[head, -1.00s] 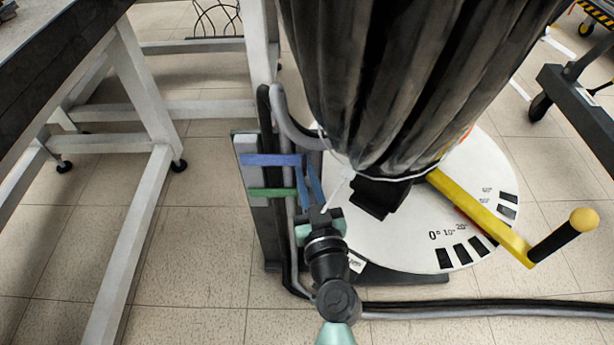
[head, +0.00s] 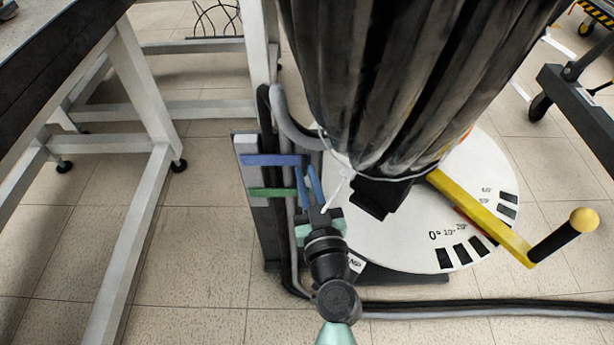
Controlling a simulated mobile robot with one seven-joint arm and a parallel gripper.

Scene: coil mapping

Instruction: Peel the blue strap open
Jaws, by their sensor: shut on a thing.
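The blue strap (head: 272,160) runs across the upper part of the grey post and over the hoses. At its right end, two blue lengths (head: 316,185) hang down toward my gripper (head: 320,212). My gripper is below and right of the strap's flat part, shut on the lower end of the blue strap. The fingertips are small here and the exact grip is partly hidden by my wrist.
A green strap (head: 272,192) crosses the same post (head: 247,175) just below. Black and grey hoses (head: 283,120) run down beside it. A black ribbed column (head: 390,80) stands on a white dial plate (head: 465,215) with a yellow handle (head: 480,215).

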